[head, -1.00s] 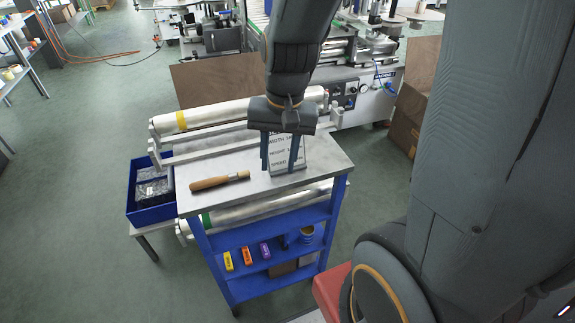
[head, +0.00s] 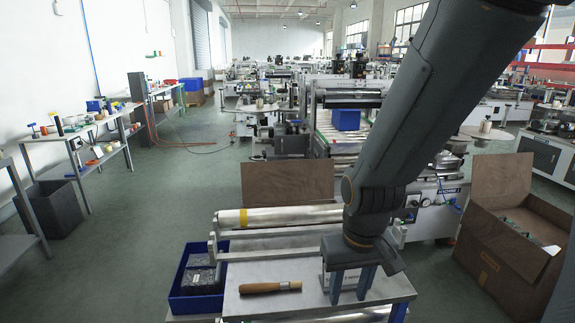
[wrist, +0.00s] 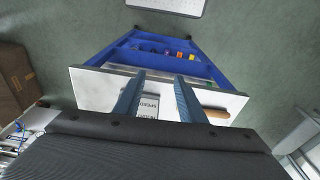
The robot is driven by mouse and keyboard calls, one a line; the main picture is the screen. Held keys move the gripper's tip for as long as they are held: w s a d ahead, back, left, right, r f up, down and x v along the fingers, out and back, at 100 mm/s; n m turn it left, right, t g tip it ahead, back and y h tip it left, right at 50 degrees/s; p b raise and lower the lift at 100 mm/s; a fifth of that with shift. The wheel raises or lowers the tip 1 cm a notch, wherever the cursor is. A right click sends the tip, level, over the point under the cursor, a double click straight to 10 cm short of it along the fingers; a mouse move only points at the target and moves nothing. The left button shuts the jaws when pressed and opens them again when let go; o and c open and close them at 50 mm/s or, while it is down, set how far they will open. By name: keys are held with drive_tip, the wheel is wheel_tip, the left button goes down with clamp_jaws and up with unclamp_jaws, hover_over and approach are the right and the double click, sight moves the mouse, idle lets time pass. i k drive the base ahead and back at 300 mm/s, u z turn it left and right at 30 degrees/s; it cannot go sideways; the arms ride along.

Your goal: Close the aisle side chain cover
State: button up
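My gripper (head: 351,286) points down over the metal top of a blue cart. In the wrist view its two fingers (wrist: 159,78) stand wide apart with nothing held between them. A printed sign (wrist: 148,105) on the cart top shows between and beyond the fingers; in the head view it is partly hidden behind them. A labelling machine (head: 450,193), with a lettered front panel, stands behind the cart, partly hidden by my arm. I cannot make out which part of it is the aisle side chain cover, or whether that cover is open.
The cart top (head: 245,305) holds a wooden-handled tool (head: 270,287). Silver rollers (head: 285,215) lie behind it, and a blue bin (head: 190,300) stands at its left.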

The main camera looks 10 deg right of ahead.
sight(292, 145)
drive_tip(key=u, duration=0.8)
drive_tip(key=k, duration=1.05)
drive_tip(key=u, duration=1.05)
drive_tip(key=i, duration=2.35)
drive_tip(key=z, duration=0.4)
drive_tip(key=i, duration=2.3)
drive_tip(key=z, duration=0.6)
drive_tip(key=i, duration=2)
drive_tip(key=z, duration=1.45)
drive_tip(key=i, duration=1.05)
drive_tip(key=z, duration=1.5)
drive_tip(key=i, duration=0.7)
drive_tip(key=z, duration=0.35)
